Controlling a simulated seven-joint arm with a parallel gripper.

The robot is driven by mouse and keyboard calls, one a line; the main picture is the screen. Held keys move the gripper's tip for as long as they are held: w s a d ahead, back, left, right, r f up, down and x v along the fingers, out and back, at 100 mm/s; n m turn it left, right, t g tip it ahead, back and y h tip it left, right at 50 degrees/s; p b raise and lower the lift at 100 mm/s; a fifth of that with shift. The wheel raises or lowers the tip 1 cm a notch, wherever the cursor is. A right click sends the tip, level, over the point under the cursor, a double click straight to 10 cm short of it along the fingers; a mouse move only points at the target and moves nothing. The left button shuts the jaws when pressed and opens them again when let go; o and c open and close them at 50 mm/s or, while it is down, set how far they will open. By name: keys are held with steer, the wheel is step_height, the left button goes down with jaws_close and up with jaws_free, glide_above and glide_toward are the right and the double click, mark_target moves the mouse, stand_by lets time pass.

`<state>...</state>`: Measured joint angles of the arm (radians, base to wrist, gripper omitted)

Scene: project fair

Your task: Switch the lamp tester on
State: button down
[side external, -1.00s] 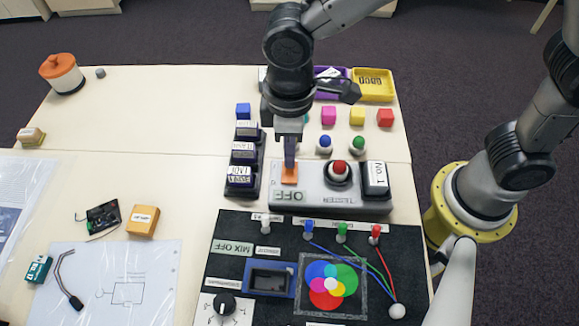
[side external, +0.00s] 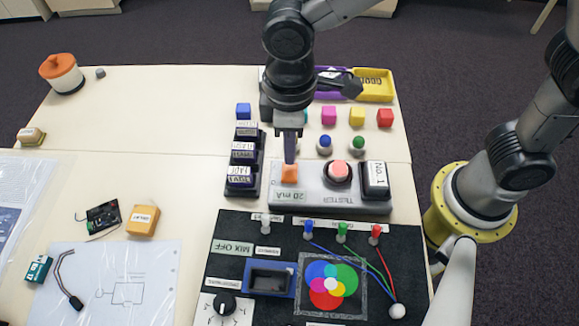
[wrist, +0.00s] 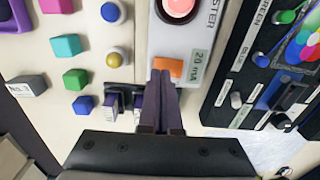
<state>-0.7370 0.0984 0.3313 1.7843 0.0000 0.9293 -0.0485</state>
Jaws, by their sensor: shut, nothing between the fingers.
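The lamp tester (side external: 327,202) is a grey box on the table. Its label beside the orange rocker reads "20 mA", and its round lamp (side external: 337,171) glows pale pink. The orange rocker (side external: 289,174) is at the tester's left end. My gripper (side external: 289,160) is shut and empty, pointing down with its fingertips at the rocker. In the wrist view the fingertips (wrist: 164,76) reach the edge of the orange rocker (wrist: 168,67) and hide part of it. The lit lamp (wrist: 178,8) is partly cut off at the top there.
A block marked "No. 1" (side external: 375,178) sits at the tester's right end. A dark rack of labelled blocks (side external: 243,182) stands close on the left. The black mixing board (side external: 225,270) with pegs and wires lies in front. Coloured cubes and knobs stand behind.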

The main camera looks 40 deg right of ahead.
step_height(320, 180, up, 5)
steer(key=shift+r, duration=0.1)
stand_by(0.6)
steer(key=d+r+m+t+y, duration=0.1)
steer(key=d+r+m+t, duration=0.1)
steer(key=d+r, duration=0.45)
steer(key=d+r+m+t, duration=0.1)
steer(key=d+r+m, duration=0.2)
steer(key=d, duration=0.7)
steer(key=s+d+f+m+t+h, duration=0.1)
steer(key=s+d+f+m, duration=0.3)
steer(key=s+d, duration=0.4)
steer(key=s+t, duration=0.1)
steer(key=s, duration=0.2)
steer(key=shift+d+f+t, duration=0.2)
steer(key=shift+f+t, duration=0.05)
steer(key=shift+t, duration=0.05)
steer(key=shift+s, duration=0.1)
